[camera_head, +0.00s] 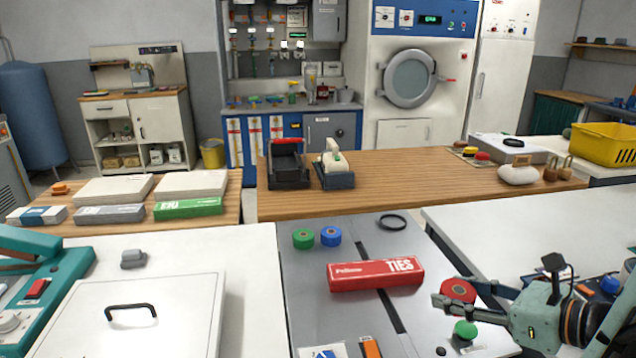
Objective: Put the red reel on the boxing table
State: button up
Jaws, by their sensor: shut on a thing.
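The red reel (459,291) is held between the fingers of my gripper (450,293), at the right front, over the right edge of the grey table (300,270). My gripper is shut on it. The picture does not show clearly how high it is above the surface. No table is labelled as the boxing table. A wooden table (228,215) at the left carries flat pale boxes (115,189), a green carton (188,207) and a grey carton (109,214). It may be the boxing table, but I cannot tell for sure.
A green reel (303,238), blue reel (331,236), black ring (393,222) and red TIES box (376,274) are on the grey table. A green-knobbed item (465,330) is below my gripper. A white lidded unit (150,315) stands front left. The long wooden counter (420,180) has free room.

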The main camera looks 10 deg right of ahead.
jog(key=w+a+f+n+g+y, duration=0.1)
jog(key=w+a+f, duration=0.1)
jog(key=a, duration=0.4)
jog(key=w+a+f+n+g+y, duration=0.1)
jog(key=w+a+f+n, duration=0.1)
jog(key=w+a, duration=0.3)
jog(key=w+a+f+n+g+y, duration=0.1)
jog(key=w+a+f+g+y, duration=0.1)
jog(key=w+a, duration=0.2)
jog(key=shift+w+a+f+n, duration=0.15)
jog(key=shift+a+f+n, duration=0.05)
jog(key=shift+a, duration=0.5)
jog(key=shift+w+a+f+n, duration=0.1)
jog(key=shift+a+f+n, duration=0.1)
jog(key=shift+a, duration=0.5)
jog(key=shift+w+a, duration=0.2)
jog(key=shift+a, duration=0.3)
notch_tip(320, 180, up, 14)
jog(key=p, duration=2.1)
jog(key=shift+d+r, duration=0.15)
jog(key=shift+r, duration=0.1)
